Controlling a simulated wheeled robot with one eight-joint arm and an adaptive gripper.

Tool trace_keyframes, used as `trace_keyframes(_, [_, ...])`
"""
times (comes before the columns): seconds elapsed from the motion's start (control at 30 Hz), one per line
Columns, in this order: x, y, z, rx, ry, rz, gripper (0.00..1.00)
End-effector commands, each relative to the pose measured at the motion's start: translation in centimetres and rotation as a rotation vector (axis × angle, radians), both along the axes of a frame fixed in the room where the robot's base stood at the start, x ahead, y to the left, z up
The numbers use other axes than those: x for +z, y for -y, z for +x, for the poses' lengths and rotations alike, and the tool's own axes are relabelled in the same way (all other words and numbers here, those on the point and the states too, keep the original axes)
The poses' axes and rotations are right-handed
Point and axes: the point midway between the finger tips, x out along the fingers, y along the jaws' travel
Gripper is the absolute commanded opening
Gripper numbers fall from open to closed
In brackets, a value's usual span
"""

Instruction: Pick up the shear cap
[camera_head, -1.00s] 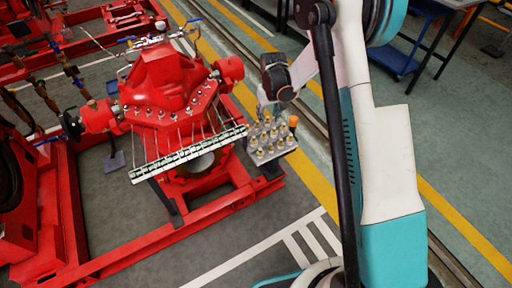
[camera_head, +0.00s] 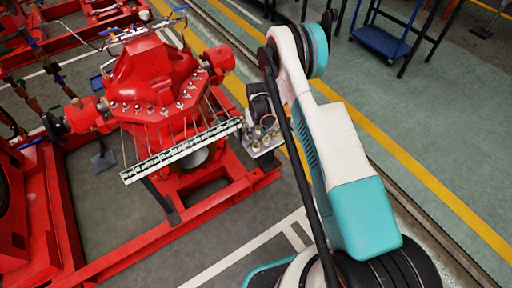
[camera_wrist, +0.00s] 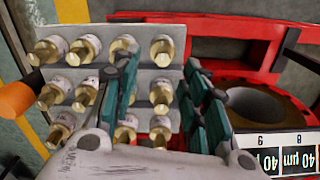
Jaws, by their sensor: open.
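Several caps with pale lettered bodies and brass hex ends, which look like the shear caps, stand in rows on a grey plate (camera_wrist: 103,33) in the wrist view. One cap (camera_wrist: 160,93) shows between the teal fingers of my gripper (camera_wrist: 163,80). The fingers are open and apart; I cannot tell whether either touches a cap. My gripper's body and left finger hide part of the lower rows. In the head view the plate (camera_head: 268,150) stands beside the red pump, and my wrist covers much of it and its caps.
The red pump (camera_head: 150,80) stands left of the plate, with a long marked strip (camera_head: 180,152) along its front. The strip (camera_wrist: 285,160) and a round hollow part (camera_wrist: 255,106) show right of my fingers. An orange piece (camera_wrist: 18,98) is at the plate's left.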

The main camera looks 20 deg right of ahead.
Motion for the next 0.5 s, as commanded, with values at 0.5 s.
trace_keyframes(0.5, [-4.9, -0.4, -0.2, 0.000, 0.000, 0.000, 0.41])
